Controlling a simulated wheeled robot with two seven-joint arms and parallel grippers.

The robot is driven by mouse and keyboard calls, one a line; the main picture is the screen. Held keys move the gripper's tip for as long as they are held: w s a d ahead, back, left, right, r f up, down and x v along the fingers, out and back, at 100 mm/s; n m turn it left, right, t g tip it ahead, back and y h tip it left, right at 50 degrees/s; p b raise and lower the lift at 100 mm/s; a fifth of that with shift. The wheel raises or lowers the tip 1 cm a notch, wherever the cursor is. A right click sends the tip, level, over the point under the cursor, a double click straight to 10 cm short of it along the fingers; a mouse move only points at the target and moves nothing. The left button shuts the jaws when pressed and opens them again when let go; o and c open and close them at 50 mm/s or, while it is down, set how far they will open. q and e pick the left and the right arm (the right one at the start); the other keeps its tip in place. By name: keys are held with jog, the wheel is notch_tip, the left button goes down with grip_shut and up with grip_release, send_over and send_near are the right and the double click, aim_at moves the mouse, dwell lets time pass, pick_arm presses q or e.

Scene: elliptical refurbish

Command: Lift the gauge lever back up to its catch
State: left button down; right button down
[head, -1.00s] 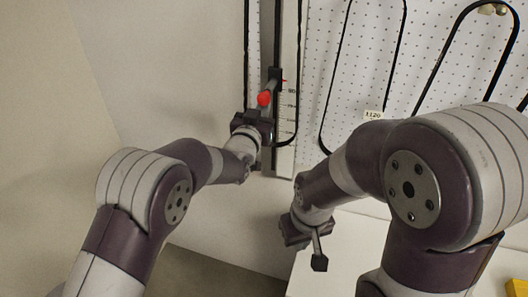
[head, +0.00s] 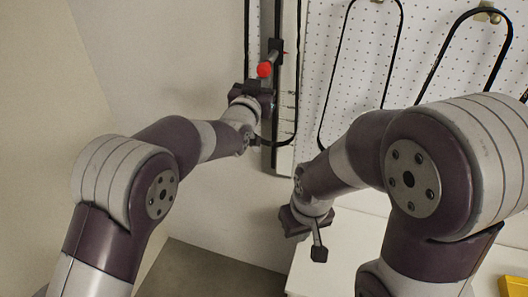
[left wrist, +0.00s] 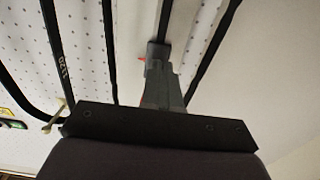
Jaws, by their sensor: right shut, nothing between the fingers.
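The gauge is an upright strip with a scale (head: 287,103) on the wall. Its dark slider (head: 276,52) carries a lever with a red knob (head: 264,70) and a small red pointer. My left gripper (head: 256,86) is right at the lever, just under the knob. In the left wrist view the dark slider (left wrist: 158,50) shows beyond grey parts at the gripper, with bits of red beside them. Whether the fingers are closed on the lever or only beneath it is hidden. My right gripper (head: 319,254) is shut and empty, lower down. I cannot make out the catch.
A white perforated panel (head: 345,95) with black looped tubes (head: 401,55) is right of the gauge. A white surface (head: 345,255) lies below, with a yellow object (head: 516,286) at its right. The wall left of the gauge is bare.

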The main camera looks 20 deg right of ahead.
pick_arm(q)
jog(key=shift+r+p, duration=3.1)
jog(key=shift+r, duration=4.85)
jog(key=f+b+v, duration=0.1)
jog(key=b+v, duration=0.6)
jog(key=shift+f+b, duration=0.35)
